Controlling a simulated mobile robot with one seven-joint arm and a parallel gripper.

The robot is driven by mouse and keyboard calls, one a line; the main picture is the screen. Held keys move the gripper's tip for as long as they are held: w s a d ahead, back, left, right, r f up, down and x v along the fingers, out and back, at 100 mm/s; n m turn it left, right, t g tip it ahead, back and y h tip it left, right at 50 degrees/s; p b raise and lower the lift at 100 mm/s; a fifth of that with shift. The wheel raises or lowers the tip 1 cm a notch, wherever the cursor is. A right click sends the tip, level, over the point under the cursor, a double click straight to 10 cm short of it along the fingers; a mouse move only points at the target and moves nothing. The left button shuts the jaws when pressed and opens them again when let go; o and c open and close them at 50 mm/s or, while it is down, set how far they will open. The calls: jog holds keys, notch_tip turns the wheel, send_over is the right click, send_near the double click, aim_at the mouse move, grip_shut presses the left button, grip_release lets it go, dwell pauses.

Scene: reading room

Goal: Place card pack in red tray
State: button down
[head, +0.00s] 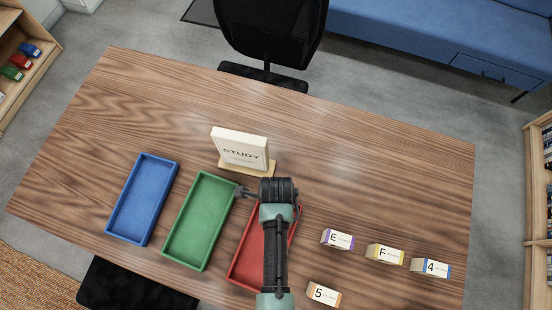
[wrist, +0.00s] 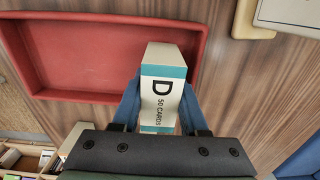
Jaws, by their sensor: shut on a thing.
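The card pack (wrist: 163,95) is white with teal bands and reads "D 50 CARDS". My gripper (wrist: 159,104) is shut on it, with a blue finger on each side. The red tray (head: 239,272) lies right of the green tray in the head view, partly covered by my arm. In the wrist view the red tray (wrist: 110,97) fills the upper left, and the pack's far end overlaps its near rim. The tray floor in sight is bare. The pack's height above the tray cannot be told.
A green tray (head: 166,253) and a blue tray (head: 112,235) stand to the left. A STUDY sign (head: 240,147) stands behind the trays. Packs E (head: 338,239), F (head: 384,254), 4 (head: 430,267) and 5 (head: 323,294) lie to the right. The table's far side is clear.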

jog(key=shift+f, duration=0.55)
jog(key=shift+f, duration=0.2)
jog(key=shift+c, duration=2.2)
grip_release()
jog(key=shift+r, duration=0.15)
